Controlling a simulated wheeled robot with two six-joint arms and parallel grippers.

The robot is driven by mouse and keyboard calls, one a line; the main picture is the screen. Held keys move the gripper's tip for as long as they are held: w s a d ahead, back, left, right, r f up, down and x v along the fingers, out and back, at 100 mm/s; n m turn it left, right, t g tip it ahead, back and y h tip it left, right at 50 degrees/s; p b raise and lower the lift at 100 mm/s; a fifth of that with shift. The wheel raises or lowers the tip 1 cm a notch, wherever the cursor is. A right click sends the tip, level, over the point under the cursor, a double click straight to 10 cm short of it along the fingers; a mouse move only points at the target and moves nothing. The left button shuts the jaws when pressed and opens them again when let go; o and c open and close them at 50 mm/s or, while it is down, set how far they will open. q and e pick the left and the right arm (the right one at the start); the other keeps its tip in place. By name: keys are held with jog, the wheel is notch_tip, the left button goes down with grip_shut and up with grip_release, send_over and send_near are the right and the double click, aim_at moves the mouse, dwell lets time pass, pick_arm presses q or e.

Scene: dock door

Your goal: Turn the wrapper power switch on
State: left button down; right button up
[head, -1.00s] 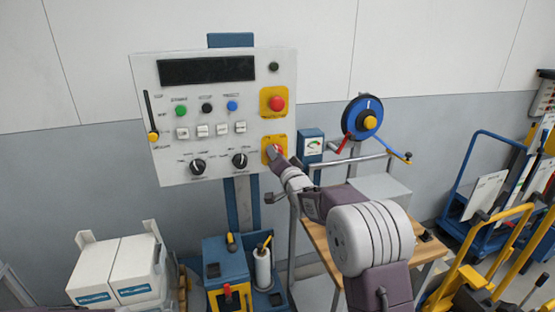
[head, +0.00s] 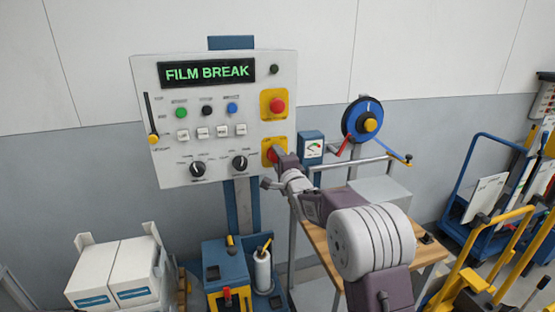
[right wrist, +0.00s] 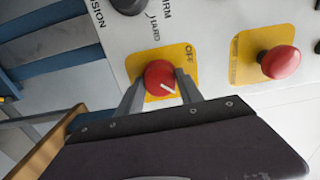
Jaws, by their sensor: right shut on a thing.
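The wrapper power switch is a red rotary knob (right wrist: 160,70) with a white mark, on a yellow plate (right wrist: 185,54) marked OFF. In the head view this plate (head: 267,143) is at the lower right of the white control panel (head: 220,130). My right gripper (right wrist: 160,80) is shut on the knob, one finger on each side; it also shows in the head view (head: 277,156), hiding much of the knob. The white mark slants to the lower right in the wrist view. The panel display (head: 207,72) is lit and reads FILM BREAK in green. My left gripper is not in view.
A red mushroom button (head: 277,105) on a yellow plate sits just above the switch. Two black dials (head: 198,168) and several small buttons are to the left. A blue reel (head: 362,120) with a crank stands at the right, above a wooden-topped table (head: 318,238).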

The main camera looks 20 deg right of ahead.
dwell(0.4)
jog(key=o, duration=1.4)
jog(key=s+b, duration=0.2)
jog(key=s, duration=0.7)
jog(key=shift+d, duration=0.2)
